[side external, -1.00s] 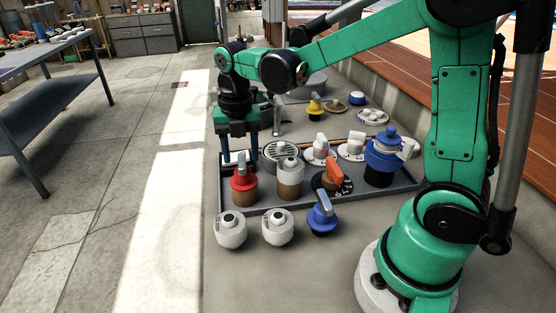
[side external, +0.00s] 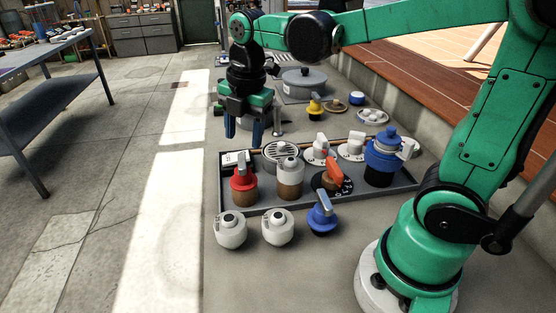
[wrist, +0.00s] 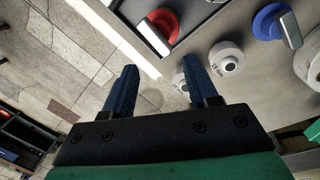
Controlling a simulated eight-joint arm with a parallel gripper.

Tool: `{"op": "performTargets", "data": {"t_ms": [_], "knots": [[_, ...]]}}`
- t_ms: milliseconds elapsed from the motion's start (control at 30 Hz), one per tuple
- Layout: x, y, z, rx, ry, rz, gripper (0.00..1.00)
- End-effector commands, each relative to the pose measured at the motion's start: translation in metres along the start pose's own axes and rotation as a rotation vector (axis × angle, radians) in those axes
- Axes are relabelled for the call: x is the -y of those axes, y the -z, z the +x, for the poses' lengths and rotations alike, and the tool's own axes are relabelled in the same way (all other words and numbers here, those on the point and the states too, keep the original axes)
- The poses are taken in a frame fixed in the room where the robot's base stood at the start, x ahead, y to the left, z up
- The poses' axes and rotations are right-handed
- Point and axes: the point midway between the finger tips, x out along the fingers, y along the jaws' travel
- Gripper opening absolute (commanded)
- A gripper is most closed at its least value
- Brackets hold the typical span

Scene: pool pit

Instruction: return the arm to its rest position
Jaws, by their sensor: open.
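My gripper (side external: 243,130) is open and empty in the side external view, its two blue fingers pointing down above the far left end of the grey tray (side external: 262,208). It is apart from everything on the ledge. In the wrist view my gripper (wrist: 160,90) shows its two blue fingers spread with nothing between them. My green arm reaches in from the right, its upper link running across the top of the side external view.
The tray holds a red-topped valve (side external: 243,178), a white-topped one (side external: 289,170), an orange-handled dial (side external: 333,172) and a blue-topped canister (side external: 383,155). Two white caps (side external: 231,230) and a blue-handled knob (side external: 322,213) stand in front. A lidded pot (side external: 304,82) stands behind.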

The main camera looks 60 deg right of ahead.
Motion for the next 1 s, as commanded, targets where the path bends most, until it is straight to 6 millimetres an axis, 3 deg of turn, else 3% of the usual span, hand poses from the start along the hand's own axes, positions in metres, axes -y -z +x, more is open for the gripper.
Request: {"op": "performTargets", "data": {"t_ms": [300, 500, 700, 1000], "knots": [[0.034, 0.018, -0.002, -0.106, -0.291, 1.071, 0.53], [0.046, 0.024, 0.004, -0.272, -0.388, 1.547, 0.53], [0.05, 0.026, 0.006, -0.349, -0.41, 1.718, 0.53], [0.049, 0.026, 0.006, -0.351, -0.409, 1.725, 0.53]]}}
